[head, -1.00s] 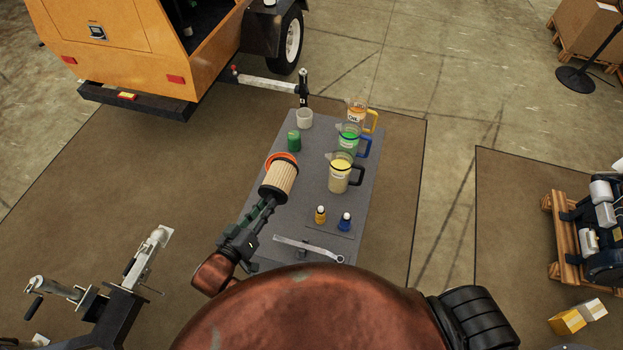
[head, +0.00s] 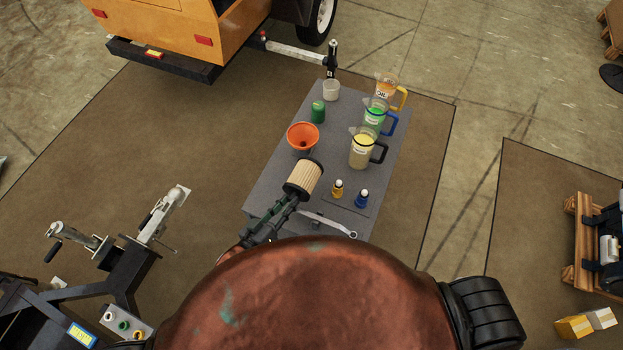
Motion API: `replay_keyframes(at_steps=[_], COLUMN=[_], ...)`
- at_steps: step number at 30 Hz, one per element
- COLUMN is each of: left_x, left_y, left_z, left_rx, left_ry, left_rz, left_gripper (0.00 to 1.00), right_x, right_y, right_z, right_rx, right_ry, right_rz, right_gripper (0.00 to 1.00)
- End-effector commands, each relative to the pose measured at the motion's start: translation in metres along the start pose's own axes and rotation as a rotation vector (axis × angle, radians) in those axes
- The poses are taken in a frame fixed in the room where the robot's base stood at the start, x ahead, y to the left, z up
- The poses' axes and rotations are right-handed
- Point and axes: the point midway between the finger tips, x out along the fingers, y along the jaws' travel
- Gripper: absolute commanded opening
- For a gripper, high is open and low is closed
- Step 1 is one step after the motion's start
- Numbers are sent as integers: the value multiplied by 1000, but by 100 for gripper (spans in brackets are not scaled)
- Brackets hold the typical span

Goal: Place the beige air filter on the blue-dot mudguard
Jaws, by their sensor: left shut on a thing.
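The beige air filter (head: 306,176) is a pleated cylinder with a dark end band, tilted above the near left part of the grey table. My left gripper (head: 289,200) is shut on its dark lower end. The light tower's orange body (head: 175,25) stands at the top left, with a black fender (head: 291,10) over its wheel. No blue dot can be made out on that fender, which is cut by the top edge. My right gripper is not in view.
The grey table (head: 270,180) holds an orange funnel (head: 303,134), a green can (head: 318,112), a white cup (head: 331,90), several jugs (head: 362,149), two small bottles (head: 338,188) and a wrench (head: 328,224). A tow bar (head: 300,52) reaches the table's far end. Brown floor is open at left.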

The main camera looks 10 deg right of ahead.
Motion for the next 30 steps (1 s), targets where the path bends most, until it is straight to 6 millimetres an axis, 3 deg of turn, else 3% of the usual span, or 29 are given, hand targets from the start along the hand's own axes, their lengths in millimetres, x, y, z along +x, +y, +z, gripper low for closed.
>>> replay_keyframes(at_steps=[3, 9, 21, 30], left_x=[32, 65, 104, 108], left_y=[-2, -6, -13, -14], left_z=[5, 12, 25, 26], left_rx=[-1, 0, 0, 0], left_ry=[3, 2, 1, 2], left_rz=[2, 1, 1, 1], left_gripper=[0, 0, 0, 0], right_x=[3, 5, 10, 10], right_y=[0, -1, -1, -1], right_z=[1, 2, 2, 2], right_rx=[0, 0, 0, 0], right_ry=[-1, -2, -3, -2], right_rz=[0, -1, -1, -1], right_gripper=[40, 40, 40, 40])
